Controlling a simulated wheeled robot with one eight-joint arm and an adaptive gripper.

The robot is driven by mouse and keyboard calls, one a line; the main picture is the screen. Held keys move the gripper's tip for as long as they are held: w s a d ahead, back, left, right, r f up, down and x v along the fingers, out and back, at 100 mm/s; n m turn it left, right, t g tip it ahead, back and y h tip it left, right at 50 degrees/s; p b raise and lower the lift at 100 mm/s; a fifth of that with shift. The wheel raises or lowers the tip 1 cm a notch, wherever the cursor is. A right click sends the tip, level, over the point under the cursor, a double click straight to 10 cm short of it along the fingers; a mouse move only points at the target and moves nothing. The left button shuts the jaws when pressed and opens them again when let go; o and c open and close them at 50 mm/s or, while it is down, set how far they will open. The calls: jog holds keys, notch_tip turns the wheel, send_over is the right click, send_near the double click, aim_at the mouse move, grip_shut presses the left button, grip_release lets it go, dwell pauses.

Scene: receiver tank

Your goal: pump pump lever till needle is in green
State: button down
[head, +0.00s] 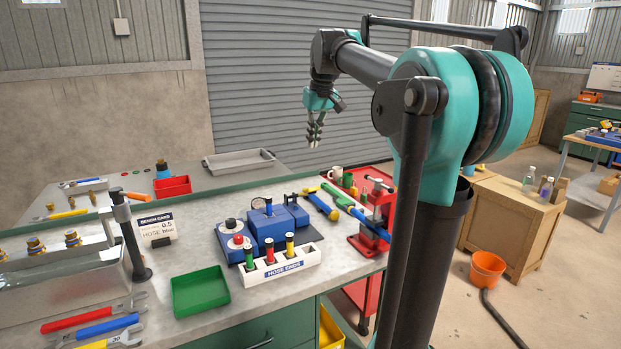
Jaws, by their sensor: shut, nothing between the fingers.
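My gripper (315,132) hangs high above the back of the bench, fingers down and shut, in front of the grey roller door. It touches nothing. A blue unit (268,224) with a small round white dial (231,224) stands on a dark mat in the middle of the bench. The dial is too small to read; I see neither a needle nor a green zone. A red press-like stand (371,238) is at the bench's right edge, with a long green bar (341,198) beside it. I cannot tell which part is the pump lever.
A white hose-ends rack (281,270) and a green tray (200,291) stand at the front of the bench (180,262). A black post (130,235) rises at the left. Wrenches (92,330) lie front left. An orange bucket (487,269) stands on the floor, right.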

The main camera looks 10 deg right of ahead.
jog(key=shift+r, duration=0.15)
jog(key=x, duration=0.9)
jog(key=f, duration=0.1)
jog(key=s+f, duration=0.1)
jog(key=f, duration=0.1)
jog(key=shift+s+d+f, duration=0.1)
jog(key=shift+d+f, duration=0.05)
jog(key=shift+f, duration=0.15)
jog(key=shift+s+f, duration=0.2)
jog(key=shift+f, duration=0.3)
jog(key=shift+d, duration=0.1)
